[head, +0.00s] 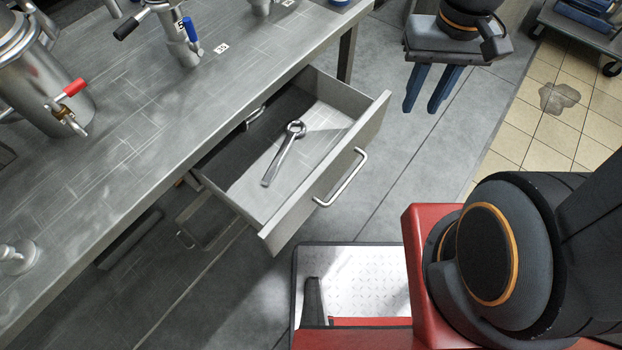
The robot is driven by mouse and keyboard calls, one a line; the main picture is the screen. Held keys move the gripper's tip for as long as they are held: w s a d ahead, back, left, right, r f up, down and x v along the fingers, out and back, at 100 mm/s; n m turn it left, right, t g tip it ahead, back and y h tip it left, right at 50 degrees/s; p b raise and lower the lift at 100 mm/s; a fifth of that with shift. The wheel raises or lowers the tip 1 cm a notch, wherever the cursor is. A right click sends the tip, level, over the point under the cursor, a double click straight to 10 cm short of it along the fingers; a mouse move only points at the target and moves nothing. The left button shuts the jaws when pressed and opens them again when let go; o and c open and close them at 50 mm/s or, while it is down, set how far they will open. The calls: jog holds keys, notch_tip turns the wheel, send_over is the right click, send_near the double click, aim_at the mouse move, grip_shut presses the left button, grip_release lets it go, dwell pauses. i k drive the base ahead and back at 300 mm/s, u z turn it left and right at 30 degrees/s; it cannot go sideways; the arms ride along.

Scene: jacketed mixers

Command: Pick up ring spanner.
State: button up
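The ring spanner (284,152) is a shiny metal tool with a ring at its upper end. It lies flat inside an open drawer (238,203) under the steel bench, its handle pointing down and left. My gripper (425,107) is at the upper right, beyond the drawer's front and apart from it. Its two blue fingers point down with a gap between them, and nothing shows in the gap. The spanner is fully in view.
The steel bench (150,130) spans the left, with a metal vessel (45,75) and red-handled and blue-handled valves on it. The drawer front has a bar handle (342,180). A grey cart (585,38) stands at the top right.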

aim_at(272, 170)
jog(key=u, duration=0.35)
jog(key=k, duration=0.1)
jog(key=u, duration=0.4)
